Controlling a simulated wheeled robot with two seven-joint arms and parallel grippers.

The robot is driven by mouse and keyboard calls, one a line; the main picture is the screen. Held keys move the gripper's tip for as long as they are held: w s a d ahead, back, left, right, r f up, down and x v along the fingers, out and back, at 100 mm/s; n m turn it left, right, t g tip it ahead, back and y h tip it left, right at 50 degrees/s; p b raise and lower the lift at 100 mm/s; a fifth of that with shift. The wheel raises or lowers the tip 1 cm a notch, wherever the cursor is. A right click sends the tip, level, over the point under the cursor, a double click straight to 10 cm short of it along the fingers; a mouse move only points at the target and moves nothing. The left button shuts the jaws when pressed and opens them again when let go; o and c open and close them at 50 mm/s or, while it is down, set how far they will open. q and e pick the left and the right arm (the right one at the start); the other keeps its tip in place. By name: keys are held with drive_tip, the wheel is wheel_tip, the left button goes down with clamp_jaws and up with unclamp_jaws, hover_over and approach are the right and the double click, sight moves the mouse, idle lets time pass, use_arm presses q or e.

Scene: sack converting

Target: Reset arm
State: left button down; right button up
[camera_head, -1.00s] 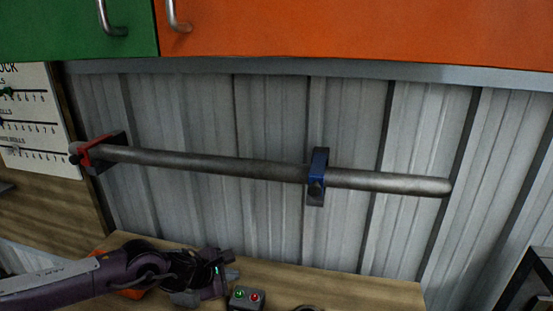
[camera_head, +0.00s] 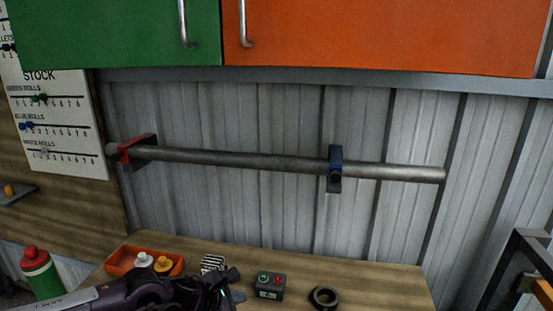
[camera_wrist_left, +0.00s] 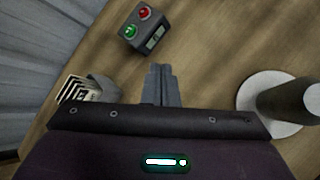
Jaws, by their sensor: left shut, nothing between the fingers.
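My left gripper (camera_head: 236,288) comes in from the left at the bottom of the head view, low over the wooden bench (camera_head: 375,287). In the left wrist view its fingers (camera_wrist_left: 160,85) are together, with nothing between them. They point toward a small grey control box (camera_wrist_left: 144,28) with a green and a red button, and are apart from it in that view. The box also stands just right of the gripper in the head view (camera_head: 269,292). My right gripper is in neither view.
A metal bar (camera_head: 240,161) runs along the corrugated wall through a red and a blue bracket (camera_head: 335,170). An orange tray (camera_head: 120,262), a black ring (camera_head: 324,297) and a green bottle (camera_head: 40,275) are near. A dark frame (camera_head: 515,265) stands at the right.

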use_arm(q)
drive_tip(key=s+d+r+n+t+h, duration=0.1)
drive_tip(key=s+d+r+n, duration=0.1)
drive_tip(key=s+d+n, duration=0.65)
drive_tip(key=s+d+r+n+t, duration=0.1)
drive_tip(key=s+d+r+n, duration=0.2)
drive_tip(key=d+n, duration=0.55)
drive_tip(key=s+a+f+n+g+y, duration=0.25)
drive_tip(key=s+a+n, duration=0.35)
drive_tip(key=a+n, duration=0.4)
drive_tip(key=s+a+f+n+g+y, duration=0.25)
drive_tip(key=s+a+n, duration=0.25)
drive_tip(key=a+n, duration=0.45)
drive_tip(key=s+a+f+n+g+y, duration=0.15)
drive_tip(key=s+a+f+n, duration=0.4)
drive_tip(key=n, duration=0.75)
wheel_tip(320, 180, down, 29)
drive_tip(key=s+a+m, duration=0.1)
drive_tip(key=s+a, duration=0.1)
drive_tip(key=s+a+f+g, duration=0.2)
drive_tip(key=s+a+f, duration=0.1)
drive_tip(key=s+f, duration=1.4)
drive_tip(key=shift+s+a, duration=0.2)
drive_tip(key=shift+s, duration=0.85)
